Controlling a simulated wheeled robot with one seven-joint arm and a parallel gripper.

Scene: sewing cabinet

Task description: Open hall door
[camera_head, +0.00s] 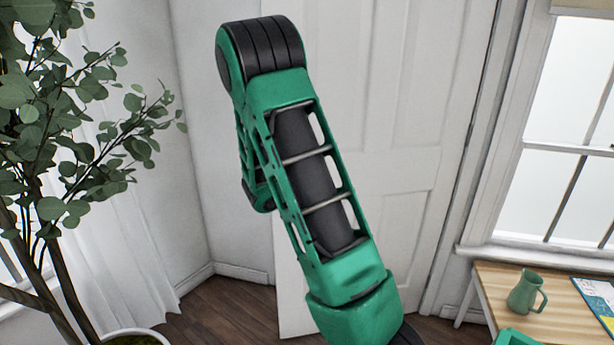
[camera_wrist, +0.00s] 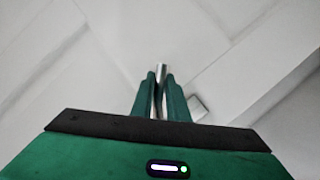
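The white panelled hall door (camera_head: 400,130) stands behind my arm in the head view. Its lower left edge stands out in front of the wall's baseboard, so it looks ajar, but my arm hides much of it. In the wrist view, my gripper (camera_wrist: 161,80) has its two green fingers close together, one on each side of a silver door handle (camera_wrist: 162,70). It looks shut on the handle. A small square plate (camera_wrist: 198,108) shows on the white surface to the right of the fingers. The head view does not show the handle or fingertips.
A leafy potted plant (camera_head: 60,130) stands at the left by a white curtain (camera_head: 110,240). A wooden table (camera_head: 560,320) with a green jug (camera_head: 526,290) stands at the lower right under a window (camera_head: 565,130). Dark wood floor (camera_head: 225,305) shows left of the door.

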